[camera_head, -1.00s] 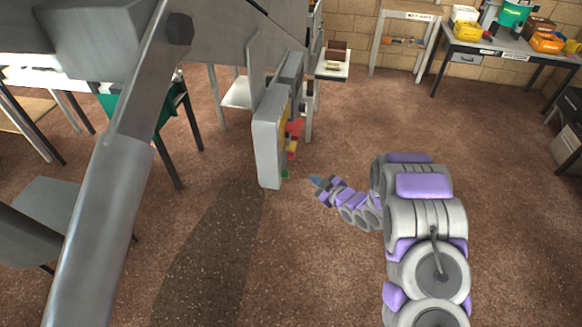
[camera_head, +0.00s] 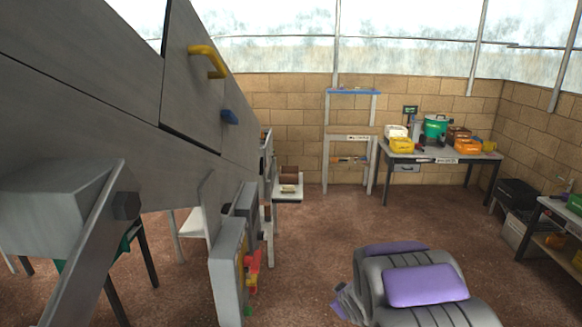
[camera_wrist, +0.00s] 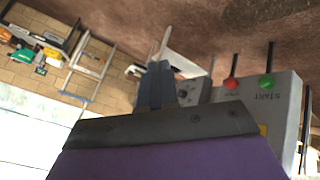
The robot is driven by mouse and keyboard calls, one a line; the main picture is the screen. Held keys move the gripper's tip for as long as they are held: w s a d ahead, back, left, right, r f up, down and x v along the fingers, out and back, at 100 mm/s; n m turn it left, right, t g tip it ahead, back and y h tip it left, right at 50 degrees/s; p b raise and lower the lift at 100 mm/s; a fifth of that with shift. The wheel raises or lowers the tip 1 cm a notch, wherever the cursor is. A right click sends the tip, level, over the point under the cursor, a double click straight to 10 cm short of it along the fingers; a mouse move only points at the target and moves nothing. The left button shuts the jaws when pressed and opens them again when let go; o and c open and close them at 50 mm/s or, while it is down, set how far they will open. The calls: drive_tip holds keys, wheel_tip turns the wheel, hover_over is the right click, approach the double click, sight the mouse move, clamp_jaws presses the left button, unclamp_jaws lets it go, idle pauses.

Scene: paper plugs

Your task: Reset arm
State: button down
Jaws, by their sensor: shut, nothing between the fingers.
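My gripper (camera_wrist: 157,78) shows in the wrist view as dark fingers held together, with nothing between them. Behind and to its right in that view is a grey control box (camera_wrist: 285,98) with a red button (camera_wrist: 231,84) and a green button (camera_wrist: 268,81); the picture there is upside down. In the head view my purple and grey arm is at the bottom, folded low. It stands to the right of the grey box (camera_head: 226,275), apart from it.
A large grey machine (camera_head: 90,90) with a yellow handle (camera_head: 209,60) fills the left of the head view. A table (camera_head: 440,155) with bins stands at the back right, beside a shelf frame (camera_head: 350,140). Brown floor (camera_head: 320,235) lies clear in between.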

drive_tip(key=s+d+r+m+g+h, duration=0.25)
drive_tip(key=s+d+r, duration=0.2)
drive_tip(key=s, duration=0.45)
drive_tip(key=s+a+r+m+g, duration=0.1)
drive_tip(key=s+r+m+g, duration=0.1)
drive_tip(key=s, duration=0.9)
drive_tip(key=s+a+r+m+g+y, duration=0.1)
drive_tip(key=s+a+r+g, duration=0.1)
drive_tip(key=s, duration=1)
drive_tip(key=s+a+r+m+g+y, duration=0.1)
drive_tip(key=s+a+r+m+g, duration=0.1)
drive_tip(key=s, duration=1)
wheel_tip(320, 180, up, 2)
drive_tip(key=shift+s+a+r+m+g, duration=0.2)
drive_tip(key=shift+m+g, duration=0.15)
drive_tip(key=shift+g, duration=0.5)
